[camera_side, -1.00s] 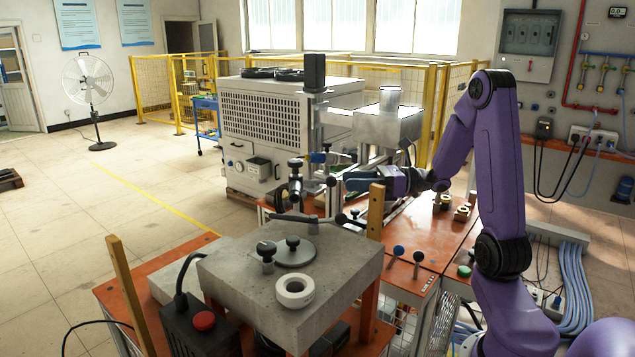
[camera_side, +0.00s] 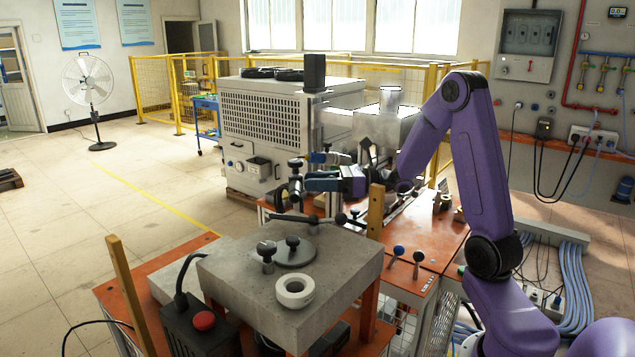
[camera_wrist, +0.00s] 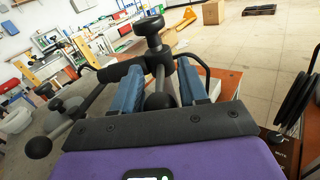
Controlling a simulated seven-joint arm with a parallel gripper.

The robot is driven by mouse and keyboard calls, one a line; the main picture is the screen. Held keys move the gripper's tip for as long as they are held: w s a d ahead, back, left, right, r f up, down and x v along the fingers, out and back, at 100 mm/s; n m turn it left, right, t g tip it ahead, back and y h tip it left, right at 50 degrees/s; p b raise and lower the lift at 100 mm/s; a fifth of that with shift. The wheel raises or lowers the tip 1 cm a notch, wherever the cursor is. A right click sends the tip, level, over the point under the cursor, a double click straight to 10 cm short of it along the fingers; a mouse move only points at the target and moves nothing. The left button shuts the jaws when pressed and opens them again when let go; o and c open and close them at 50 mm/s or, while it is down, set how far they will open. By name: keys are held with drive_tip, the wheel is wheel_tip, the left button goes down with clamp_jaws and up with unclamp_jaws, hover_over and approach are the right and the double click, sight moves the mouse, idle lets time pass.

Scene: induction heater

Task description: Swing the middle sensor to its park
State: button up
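My gripper (camera_wrist: 160,72) has its two blue fingers apart, one on each side of an upright post with a black knob (camera_wrist: 150,27) on top. A black ball (camera_wrist: 160,100) sits between the fingers, nearer the palm. Whether the fingers touch the post or ball is unclear. In the side view my gripper (camera_side: 308,185) reaches in from the right, its tips beside the black-knobbed post (camera_side: 295,163). A dark rod runs left from the post in the wrist view, with a black ball end (camera_wrist: 38,147). I cannot tell which part is the middle sensor or where its park is.
A grey block table (camera_side: 225,268) in front carries a round plate and a white ring (camera_side: 295,291). A wooden post (camera_side: 375,211) stands just in front of my gripper. A large vented machine (camera_side: 270,120) stands behind. Open floor lies at the left.

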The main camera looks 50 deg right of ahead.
clamp_jaws()
drive_tip(key=shift+w+d+n+g+y, duration=0.3)
drive_tip(key=shift+w+n+g+y, duration=0.3)
drive_tip(key=shift+n+g+y, duration=0.95)
drive_tip(key=shift+w+d+n+g+y, duration=0.35)
drive_tip(key=shift+w+n+g+y, duration=0.3)
drive_tip(key=shift+n+g, duration=1.7)
drive_tip(key=shift+w+d+n+g+y, duration=0.3)
drive_tip(key=shift+w+n+g+y, duration=0.55)
drive_tip(key=shift+g, duration=2.05)
drive_tip(key=shift+s+n+g+y, duration=0.15)
drive_tip(key=shift+n+g+y, duration=0.1)
drive_tip(key=shift+n+g, duration=0.15)
drive_tip(key=shift+o, duration=1.9)
unclamp_jaws()
